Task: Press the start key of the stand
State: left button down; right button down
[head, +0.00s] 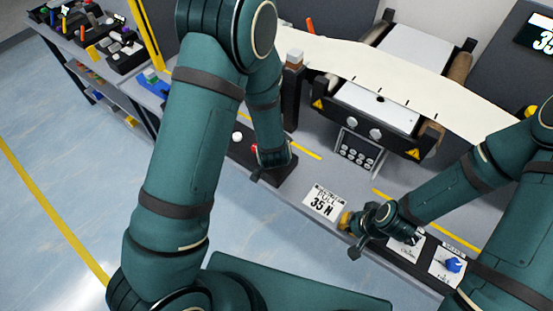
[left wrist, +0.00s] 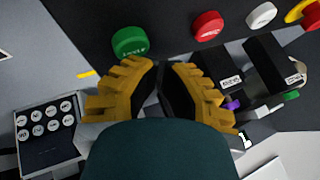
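The green key (left wrist: 130,41), with an upside-down label that seems to read START, sits on a dark panel in the left wrist view. The panel (head: 284,176) also shows in the head view, where my left arm hides the green key. My left gripper (left wrist: 159,68) has its yellow fingertips together, empty, just beside and below the green key in the picture. I cannot tell whether they touch it. A red key (left wrist: 207,25) and a white key (left wrist: 262,14) sit in line with it. My right gripper (head: 347,221) hangs over the bench right of the 35 N card.
The 35 N card (head: 325,203) lies on the bench. A blue knob (head: 453,264) is at lower right. A cream web (head: 340,57) runs across the machine.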

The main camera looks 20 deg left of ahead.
pick_arm(q)
jog(key=shift+f+b, duration=0.35)
jog(key=shift+f, duration=0.1)
pick_arm(e)
jog(key=shift+f, duration=0.3)
dwell(0.3)
pick_arm(q)
jog(key=shift+r, duration=0.1)
pick_arm(e)
jog(key=shift+r, duration=0.1)
pick_arm(q)
jog(key=shift+r+p, duration=0.75)
jog(key=shift+p, duration=0.1)
pick_arm(e)
jog(key=shift+r, duration=0.7)
